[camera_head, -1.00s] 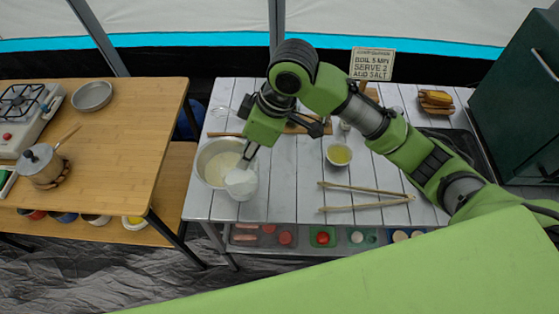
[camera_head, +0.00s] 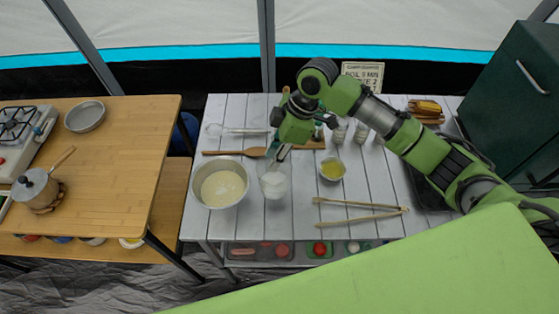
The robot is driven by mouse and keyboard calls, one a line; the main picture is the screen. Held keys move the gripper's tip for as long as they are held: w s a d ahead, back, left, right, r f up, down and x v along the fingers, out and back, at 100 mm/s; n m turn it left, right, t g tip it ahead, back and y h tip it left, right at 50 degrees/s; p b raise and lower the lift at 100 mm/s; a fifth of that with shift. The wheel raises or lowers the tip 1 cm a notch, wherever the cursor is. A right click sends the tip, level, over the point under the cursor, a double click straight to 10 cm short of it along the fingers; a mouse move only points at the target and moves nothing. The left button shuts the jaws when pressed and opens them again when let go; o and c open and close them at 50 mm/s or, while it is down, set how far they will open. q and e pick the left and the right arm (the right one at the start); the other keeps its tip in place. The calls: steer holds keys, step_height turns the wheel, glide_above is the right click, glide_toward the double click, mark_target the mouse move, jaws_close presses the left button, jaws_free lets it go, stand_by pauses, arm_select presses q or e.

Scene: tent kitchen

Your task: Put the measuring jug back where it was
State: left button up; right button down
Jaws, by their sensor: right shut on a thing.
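The measuring jug (camera_head: 273,185) is a clear, whitish vessel on or just above the white slatted table (camera_head: 290,222), right of a large metal bowl. My right gripper (camera_head: 279,155) is shut on the jug at its upper part. I cannot tell whether the jug's base touches the table. The jug looks upright. My left gripper is not in view.
The metal bowl (camera_head: 199,193) holds a pale mixture. A small bowl of yellow liquid (camera_head: 332,169), a wooden spoon (camera_head: 246,153), tongs (camera_head: 360,209) and small jars (camera_head: 361,133) surround the jug. The table's front middle is clear.

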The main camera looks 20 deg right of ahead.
steer(key=f, duration=0.1)
steer(key=d+f+p, duration=0.1)
steer(key=f, duration=0.3)
steer(key=shift+w+d+p, duration=0.25)
steer(key=shift+d+p, duration=0.05)
steer(key=shift+d, duration=0.05)
steer(key=shift+f, duration=0.1)
steer(key=c, duration=1.7)
jaws_free()
steer(key=b+v, duration=0.1)
steer(key=v, duration=1.1)
steer(key=shift+b, duration=0.4)
